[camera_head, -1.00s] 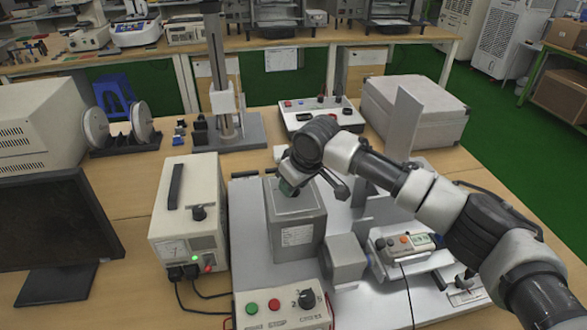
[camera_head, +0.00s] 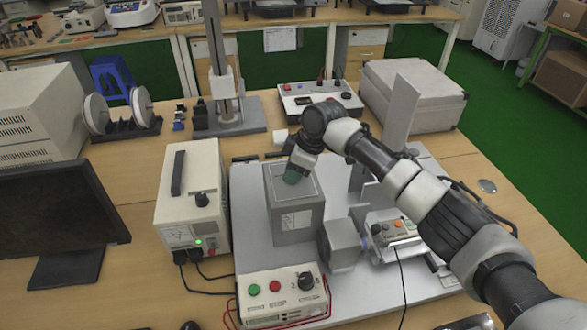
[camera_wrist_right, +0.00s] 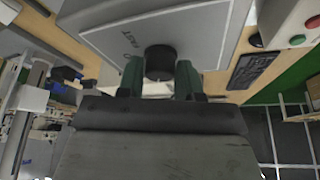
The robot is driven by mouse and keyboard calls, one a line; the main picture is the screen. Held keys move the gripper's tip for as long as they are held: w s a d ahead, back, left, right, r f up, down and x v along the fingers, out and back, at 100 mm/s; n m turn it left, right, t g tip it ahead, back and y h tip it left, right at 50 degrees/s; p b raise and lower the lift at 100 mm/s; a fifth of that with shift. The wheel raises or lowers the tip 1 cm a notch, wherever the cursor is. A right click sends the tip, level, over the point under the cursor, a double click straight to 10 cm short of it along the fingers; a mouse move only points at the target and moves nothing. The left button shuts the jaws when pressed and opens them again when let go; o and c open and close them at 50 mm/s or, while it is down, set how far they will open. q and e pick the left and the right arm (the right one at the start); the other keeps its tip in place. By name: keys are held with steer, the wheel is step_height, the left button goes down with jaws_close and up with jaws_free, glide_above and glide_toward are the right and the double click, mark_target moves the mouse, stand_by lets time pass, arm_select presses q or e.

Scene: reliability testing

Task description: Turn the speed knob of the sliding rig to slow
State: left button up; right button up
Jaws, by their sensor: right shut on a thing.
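The sliding rig stands on a grey base plate (camera_head: 345,290). Its grey box (camera_head: 296,219) has a light panel on top. My right gripper (camera_head: 291,178) is over this panel, pointing down at it. In the right wrist view its green fingertips (camera_wrist_right: 160,72) are shut on the black speed knob (camera_wrist_right: 160,60), one on each side. The word FAST (camera_wrist_right: 130,44) is printed on the panel beside the knob. The knob's pointer and any slow mark cannot be made out. In the head view the gripper hides the knob. My left gripper is not in view.
A control box (camera_head: 283,297) with green and red buttons and a dial stands in front. A power supply (camera_head: 190,200) is left of the rig. A motor-like block (camera_head: 342,245) and a small button box (camera_head: 393,231) are to the right, under my right arm.

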stand_by(0.4)
steer(key=o, duration=0.9)
steer(key=b+v, duration=0.1)
steer(key=v, duration=0.9)
steer(key=shift+d+r+b, duration=0.2)
steer(key=shift+r+b, duration=0.2)
